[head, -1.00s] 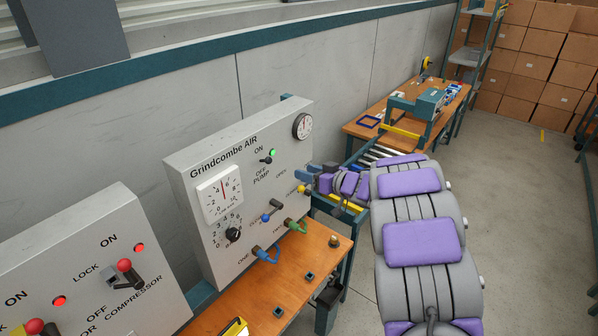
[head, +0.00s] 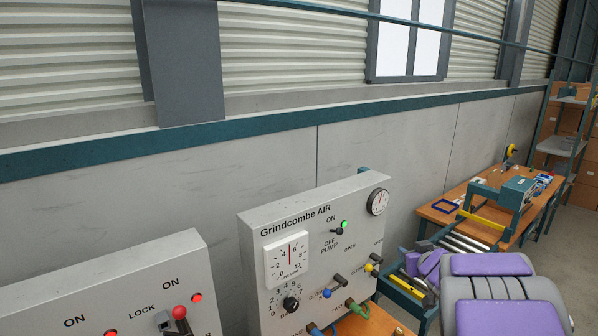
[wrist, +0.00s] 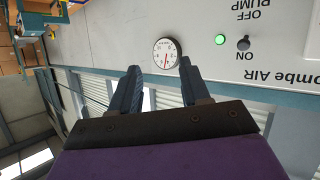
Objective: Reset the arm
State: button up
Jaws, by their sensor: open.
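My arm, grey with purple pads, reaches forward from the lower right in the head view. My gripper (wrist: 160,85) shows in the wrist view with two dark blue fingers spread apart and nothing between them. Beyond the fingertips is the round gauge (wrist: 166,53) of the Grindcombe AIR panel (head: 325,245), with a green light (wrist: 220,39) beside it. The wrist picture is upside down. In the head view the gripper is hard to make out behind the arm, near the panel's right side.
A second control panel (head: 110,295) with red lights stands at the lower left. A roller conveyor (head: 465,243) and a wooden workbench (head: 440,214) with a blue-green machine (head: 515,193) lie beyond my arm. The wall (head: 270,165) runs behind the panels.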

jog(key=s+f+m+g+h+b, duration=0.2)
jog(key=s+f+g+b, duration=0.15)
jog(key=s, duration=0.55)
jog(key=s+f+m+g+h+b, duration=0.1)
jog(key=s+f+g+h+b, duration=0.25)
jog(key=s, duration=0.55)
jog(key=s+a+f+g+y+b, duration=0.2)
jog(key=s+a+f, duration=0.2)
jog(key=s, duration=0.6)
jog(key=s+a+f+n+g+y+b, duration=0.1)
jog(key=s+a+f+g+y+b, duration=0.1)
jog(key=s+a, duration=0.5)
jog(key=s+a+f+g+y+b, duration=0.2)
jog(key=s+a+f+g, duration=0.2)
jog(key=s, duration=1)
notch_tip(320, 180, down, 2)
jog(key=shift+s+a+f+n, duration=0.2)
jog(key=shift+s+a+n, duration=0.2)
jog(key=shift+a, duration=0.7)
